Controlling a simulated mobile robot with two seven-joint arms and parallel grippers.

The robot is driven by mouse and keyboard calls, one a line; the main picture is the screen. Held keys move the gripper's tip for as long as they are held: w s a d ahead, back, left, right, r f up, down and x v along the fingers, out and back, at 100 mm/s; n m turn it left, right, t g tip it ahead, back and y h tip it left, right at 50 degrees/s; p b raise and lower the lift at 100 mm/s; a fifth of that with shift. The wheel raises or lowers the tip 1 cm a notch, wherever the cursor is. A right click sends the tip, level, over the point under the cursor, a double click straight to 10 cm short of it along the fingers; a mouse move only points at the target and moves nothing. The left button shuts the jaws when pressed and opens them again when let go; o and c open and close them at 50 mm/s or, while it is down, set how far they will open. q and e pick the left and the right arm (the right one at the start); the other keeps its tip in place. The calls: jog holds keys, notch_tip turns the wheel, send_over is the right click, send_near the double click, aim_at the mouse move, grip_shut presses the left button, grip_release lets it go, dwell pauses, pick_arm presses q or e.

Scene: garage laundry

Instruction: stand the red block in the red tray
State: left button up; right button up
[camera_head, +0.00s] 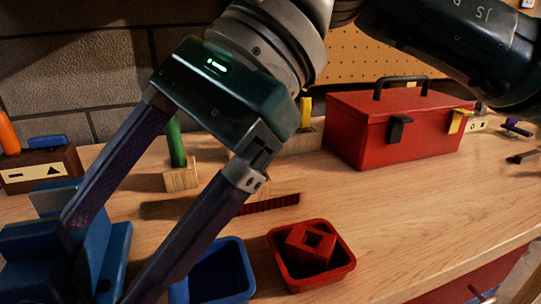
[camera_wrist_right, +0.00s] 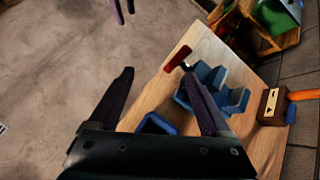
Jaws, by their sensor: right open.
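The red block (camera_head: 306,258) is inside the red tray (camera_head: 345,270) on the workbench in the head view. Its face with a square hole points up, and the block looks turned relative to the tray walls. I cannot tell whether its base rests flat. My right gripper (camera_head: 100,258) is open, with its fingers reaching down left over the bench, left of the tray and apart from the block. It also shows in the right wrist view (camera_wrist_right: 160,72) with nothing between its fingers. Purple fingertips, likely my left gripper (camera_wrist_right: 121,10), show at that view's top edge.
A blue tray (camera_head: 240,280) is left of the red tray. A blue vise (camera_head: 112,262) is partly behind my right fingers. A red toolbox (camera_head: 365,142), a wooden block with a green handle (camera_head: 180,179) and another with an orange handle (camera_head: 42,170) stand behind. Bench right of the red tray is clear.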

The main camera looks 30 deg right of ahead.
jog(key=a+r+m+t+y, duration=0.3)
jog(key=a+r+m+y, duration=0.5)
jog(key=r, duration=0.4)
jog(key=w+d+r+m+t, duration=0.6)
jog(key=d+m+t, duration=0.2)
jog(key=m+t, duration=0.65)
jog(key=w+d+f+m+t+h, duration=0.25)
jog(key=d+m+h, duration=0.35)
jog(key=m, duration=0.6)
jog(key=m+g+h, duration=0.7)
jog(key=m+h, duration=0.5)
jog(key=m, duration=0.5)
send_over(310, 253)
jog(key=w, duration=0.2)
jog(key=f, duration=2)
jog(key=shift+w+a, duration=0.1)
jog(key=shift+a, duration=0.3)
jog(key=s+f+g, duration=0.1)
jog(key=s+f, duration=0.1)
jog(key=s+f+m+g, duration=0.2)
jog(key=s+f, duration=0.1)
jog(key=shift+s+d+f+m+g+h, duration=0.25)
jog(key=shift+s+f+g+h, duration=0.05)
jog(key=shift+s, duration=0.05)
jog(key=s+a+f+m+g+y, duration=0.1)
jog(key=s+f+g, duration=0.4)
jog(key=s, duration=0.5)
jog(key=shift+s+f+m, duration=0.15)
jog(key=shift+s+m, duration=0.25)
jog(key=shift+m, duration=0.4)
